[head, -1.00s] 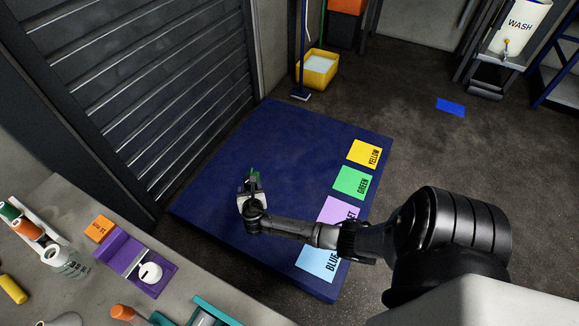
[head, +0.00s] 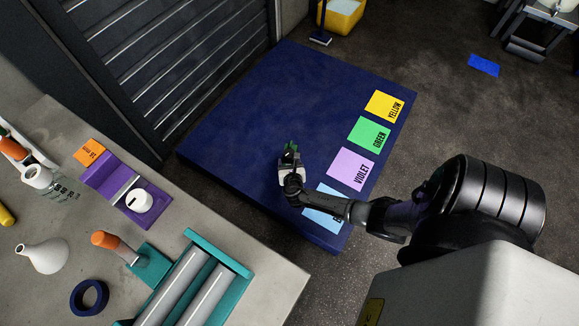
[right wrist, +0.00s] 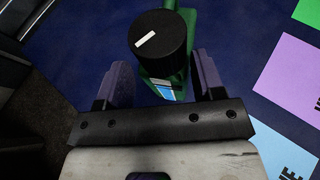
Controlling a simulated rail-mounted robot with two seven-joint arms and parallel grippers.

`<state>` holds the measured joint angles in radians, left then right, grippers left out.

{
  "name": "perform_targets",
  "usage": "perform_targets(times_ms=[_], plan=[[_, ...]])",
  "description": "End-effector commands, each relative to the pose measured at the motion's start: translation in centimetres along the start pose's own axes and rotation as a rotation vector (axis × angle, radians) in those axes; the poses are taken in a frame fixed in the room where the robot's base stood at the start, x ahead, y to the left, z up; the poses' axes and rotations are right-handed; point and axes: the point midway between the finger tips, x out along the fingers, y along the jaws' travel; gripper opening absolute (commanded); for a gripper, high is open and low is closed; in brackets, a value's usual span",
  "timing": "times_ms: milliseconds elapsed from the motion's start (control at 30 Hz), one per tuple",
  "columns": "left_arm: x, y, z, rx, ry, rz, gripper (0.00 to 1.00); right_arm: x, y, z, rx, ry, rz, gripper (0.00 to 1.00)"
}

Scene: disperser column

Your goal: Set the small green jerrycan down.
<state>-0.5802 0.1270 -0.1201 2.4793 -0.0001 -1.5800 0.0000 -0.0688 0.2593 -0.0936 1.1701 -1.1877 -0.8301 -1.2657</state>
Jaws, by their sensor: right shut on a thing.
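The small green jerrycan (right wrist: 182,82) shows in the right wrist view with a black ribbed cap (right wrist: 160,43) bearing a white mark. It sits between the two fingers of my right gripper (right wrist: 160,85), which is shut on it. In the head view only a bit of green (head: 291,147) shows past my right gripper (head: 291,160). They are over the dark blue platform (head: 250,110), near its front part, left of the blue and violet cards. I cannot tell whether the jerrycan touches the platform. My left gripper is not in view.
Yellow (head: 384,106), green (head: 368,135), violet (head: 350,168) and light blue (head: 322,206) cards lie along the platform's right side. A grey bench (head: 95,245) at lower left holds bottles, a purple device (head: 112,185) and teal-framed rollers (head: 190,290). The platform's middle is clear.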

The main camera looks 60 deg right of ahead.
Motion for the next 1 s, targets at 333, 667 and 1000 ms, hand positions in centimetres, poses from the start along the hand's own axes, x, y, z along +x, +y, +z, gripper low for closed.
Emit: perform_targets(times_ms=[333, 667, 1000], plan=[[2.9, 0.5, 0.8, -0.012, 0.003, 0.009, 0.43, 1.5, 0.1, -3.3, 0.001, -0.002, -0.001, 0.0], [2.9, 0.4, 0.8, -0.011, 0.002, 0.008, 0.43, 1.4, 0.1, -3.3, 0.001, -0.002, 0.0, 0.0], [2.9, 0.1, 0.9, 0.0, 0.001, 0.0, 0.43, 1.4, 0.0, -3.5, 0.001, 0.0, 0.0, 0.87]])
